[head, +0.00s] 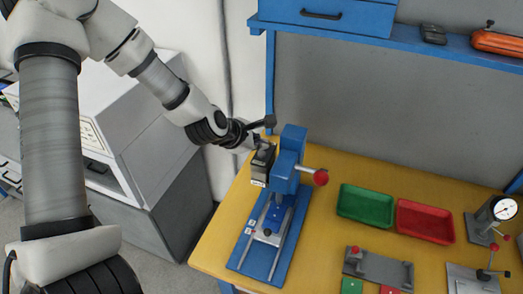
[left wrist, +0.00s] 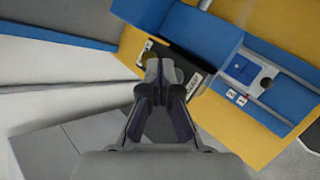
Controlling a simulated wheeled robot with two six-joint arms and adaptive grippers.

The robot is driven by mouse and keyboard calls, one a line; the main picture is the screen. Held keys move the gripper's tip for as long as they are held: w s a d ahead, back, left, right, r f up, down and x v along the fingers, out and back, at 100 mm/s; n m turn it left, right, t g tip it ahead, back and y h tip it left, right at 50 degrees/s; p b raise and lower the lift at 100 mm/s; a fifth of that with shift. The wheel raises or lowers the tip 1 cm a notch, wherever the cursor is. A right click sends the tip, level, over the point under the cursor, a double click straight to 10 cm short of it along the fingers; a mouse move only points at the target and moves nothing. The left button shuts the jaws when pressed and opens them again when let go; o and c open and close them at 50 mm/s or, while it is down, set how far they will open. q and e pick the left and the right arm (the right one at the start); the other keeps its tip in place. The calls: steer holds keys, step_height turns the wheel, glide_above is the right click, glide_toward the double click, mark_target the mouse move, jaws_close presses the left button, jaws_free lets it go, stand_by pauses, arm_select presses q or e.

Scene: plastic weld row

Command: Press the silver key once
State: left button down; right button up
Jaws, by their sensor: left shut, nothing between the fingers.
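A blue press (head: 287,165) with a red-knobbed lever stands on the yellow table. A small dark box (head: 262,160) with a white label is on its left side. I cannot make out the silver key; my fingers hide part of this box. My left gripper (head: 253,142) is shut and empty, its tips at the upper part of the box. In the left wrist view the shut fingertips (left wrist: 164,72) lie over the dark box (left wrist: 187,66), between two pale labels. I cannot tell whether they touch it. My right gripper is not in view.
A green tray (head: 365,204) and a red tray (head: 425,221) sit right of the press. A grey fixture (head: 379,267) and a dial gauge (head: 503,209) stand further right. A blue shelf (head: 400,38) runs above. A grey-white cabinet (head: 165,150) stands left of the table.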

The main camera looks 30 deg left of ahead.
mark_target(260, 155)
arm_select(q)
step_height(260, 155, up, 5)
steer(key=p, duration=0.4)
stand_by(0.5)
steer(key=shift+f, duration=0.1)
stand_by(0.4)
